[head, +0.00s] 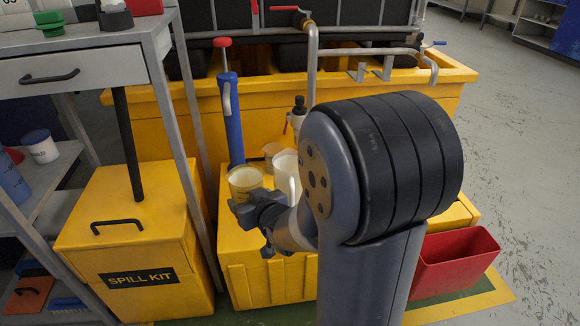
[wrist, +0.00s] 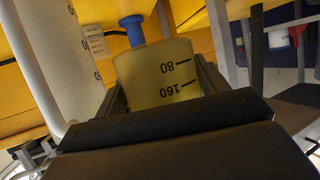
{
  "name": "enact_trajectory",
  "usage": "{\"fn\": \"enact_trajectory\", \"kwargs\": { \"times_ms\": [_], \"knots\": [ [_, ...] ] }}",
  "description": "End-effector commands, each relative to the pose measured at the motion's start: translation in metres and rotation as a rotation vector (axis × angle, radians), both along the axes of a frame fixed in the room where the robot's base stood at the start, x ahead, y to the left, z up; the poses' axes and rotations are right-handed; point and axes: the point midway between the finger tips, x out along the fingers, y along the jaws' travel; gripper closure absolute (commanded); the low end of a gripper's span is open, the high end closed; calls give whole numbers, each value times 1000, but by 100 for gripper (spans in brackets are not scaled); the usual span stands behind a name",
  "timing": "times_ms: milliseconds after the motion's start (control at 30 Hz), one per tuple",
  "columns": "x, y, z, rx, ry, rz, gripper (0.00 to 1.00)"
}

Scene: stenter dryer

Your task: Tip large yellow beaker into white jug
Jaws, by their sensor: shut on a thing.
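The large yellow beaker (head: 244,181) looks like a pale yellow translucent cup, roughly upright, over the yellow box. In the wrist view the beaker (wrist: 158,80) sits between the two fingers, its 80 and 160 marks upside down. My gripper (head: 256,205) is shut on it; in the wrist view the gripper (wrist: 160,95) spans its sides. The white jug (head: 286,172) stands just right of the beaker, partly hidden by my arm. In the wrist view the jug (wrist: 62,45) fills the left side, with its handle and marks showing. I cannot see whether the beaker touches the box.
A blue pump (head: 232,118) with a red knob stands behind the beaker. A yellow spill kit box (head: 135,235) and a shelf unit are left. A red bin (head: 453,262) is right. Pipes (head: 312,60) run behind.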

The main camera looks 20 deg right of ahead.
Motion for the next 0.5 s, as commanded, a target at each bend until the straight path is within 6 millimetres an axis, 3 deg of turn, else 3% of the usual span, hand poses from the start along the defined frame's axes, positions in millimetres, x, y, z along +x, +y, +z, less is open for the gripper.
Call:
{"fn": "enact_trajectory", "kwargs": {
  "times_ms": [333,500],
  "knots": [
    [0,0,2,-1,-1,-1,61],
    [0,0,14,-2,-2,0,61]
  ]
}}
